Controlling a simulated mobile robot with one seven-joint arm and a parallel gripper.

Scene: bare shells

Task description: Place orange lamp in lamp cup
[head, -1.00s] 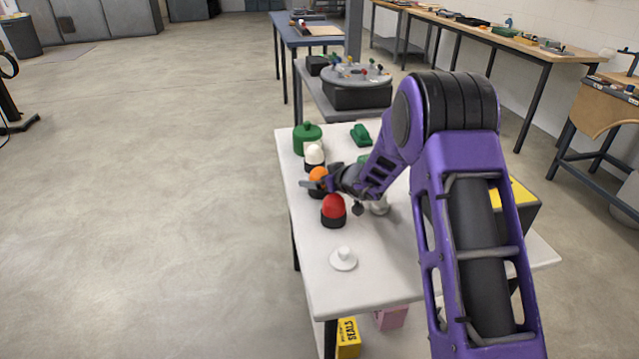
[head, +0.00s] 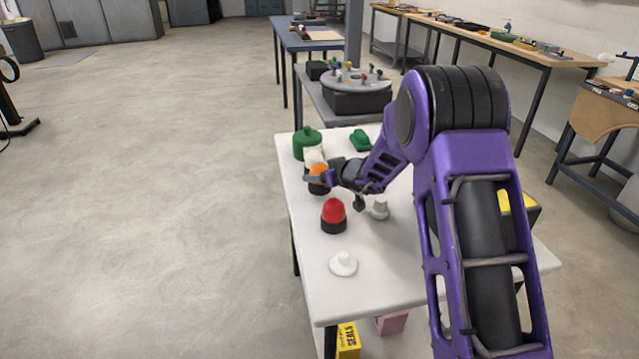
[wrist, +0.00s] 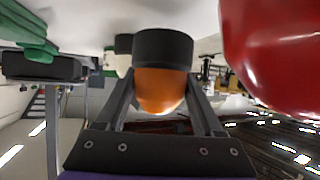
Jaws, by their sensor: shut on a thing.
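The orange lamp (head: 319,169) stands upright in the head view, with the black lamp cup (head: 319,190) directly below it. My gripper (head: 312,178) is shut on the orange lamp, its fingers across the lamp's side. In the wrist view, which looks upside down, the orange lamp (wrist: 157,88) is between the two fingers (wrist: 160,100), and the black cup (wrist: 162,48) adjoins its wide end. I cannot tell whether the lamp is fully seated in the cup. My gripper hides part of the lamp.
A red lamp in a black cup (head: 333,214) stands close in front. A whitish lamp (head: 314,156) and a green lidded jar (head: 307,141) stand just behind. The table's front is mostly clear.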

